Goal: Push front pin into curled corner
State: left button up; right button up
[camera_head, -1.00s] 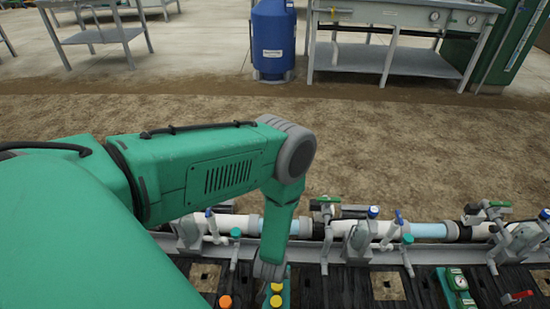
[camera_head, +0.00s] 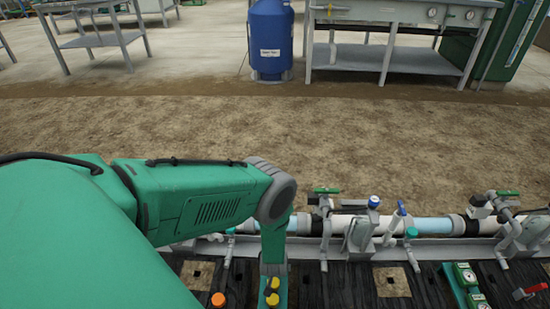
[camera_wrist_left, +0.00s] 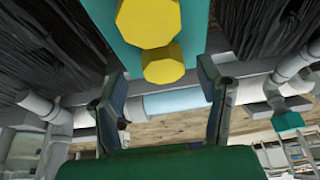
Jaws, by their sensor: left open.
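No front pin or curled corner can be made out for certain. Two yellow octagonal knobs (camera_head: 272,283) stand on a teal block at the bottom middle of the head view. In the left wrist view, the near yellow knob (camera_wrist_left: 148,22) and the smaller far one (camera_wrist_left: 162,65) show close up on the teal block (camera_wrist_left: 198,25). My left gripper (camera_wrist_left: 162,72) is open and empty, its two fingers apart on either side of the smaller knob's line; contact cannot be told. In the head view its fingers are hidden beyond my forearm. My right gripper is not in view.
Tan square plates with dark holes (camera_head: 391,282) lie on the black slatted deck. An orange knob (camera_head: 218,299) is left of the yellow ones. A pipe (camera_head: 430,225) with valves runs behind. A green gauge block (camera_head: 465,283) and red-handled valve (camera_head: 530,291) are at right.

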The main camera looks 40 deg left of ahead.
pick_arm(q)
jog(key=shift+b+x, duration=0.4)
jog(key=shift+x, duration=0.65)
jog(key=shift+a+f, duration=0.15)
jog(key=shift+a, duration=0.1)
jog(key=shift+a+f, duration=0.1)
jog(key=shift+a, duration=0.05)
jog(key=shift+d, duration=0.25)
jog(key=c, duration=1.2)
jog(key=shift+a+r+p, duration=0.15)
jog(key=shift+r+p, duration=0.55)
jog(key=shift+r, duration=0.3)
jog(key=shift+r+p, duration=0.9)
jog(key=shift+r, duration=0.35)
jog(key=shift+r+p, duration=0.75)
jog(key=shift+r, duration=0.25)
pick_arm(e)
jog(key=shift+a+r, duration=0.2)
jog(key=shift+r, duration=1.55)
pick_arm(q)
jog(key=shift+w, duration=0.1)
